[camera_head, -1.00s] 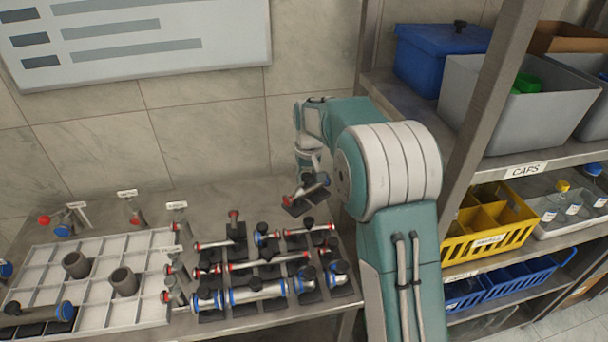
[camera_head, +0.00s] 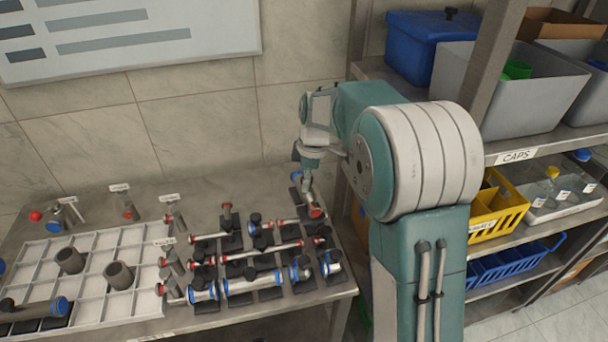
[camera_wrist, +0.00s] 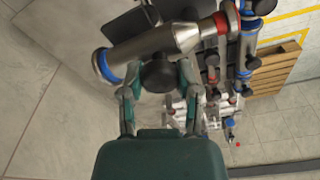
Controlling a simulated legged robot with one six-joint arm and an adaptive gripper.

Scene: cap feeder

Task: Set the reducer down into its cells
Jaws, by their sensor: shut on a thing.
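The reducer (camera_wrist: 150,50) is a silver tapered pipe piece with a blue ring on its wide end and a red ring on its narrow end. My gripper (camera_wrist: 158,74) is shut on it at a dark round knob. In the head view the reducer (camera_head: 310,199) is near the back right of the bench, with its red end low and toward the front. I cannot tell whether the reducer touches the bench. The white divided tray (camera_head: 85,241) is at the left, with several bare cells.
Several pipe pieces with red or blue rings lie on dark holders (camera_head: 240,288) between the tray and my arm. Two grey sockets (camera_head: 118,276) stand in the tray. Shelves with a yellow crate (camera_head: 497,206) and a blue crate (camera_head: 510,262) are at the right.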

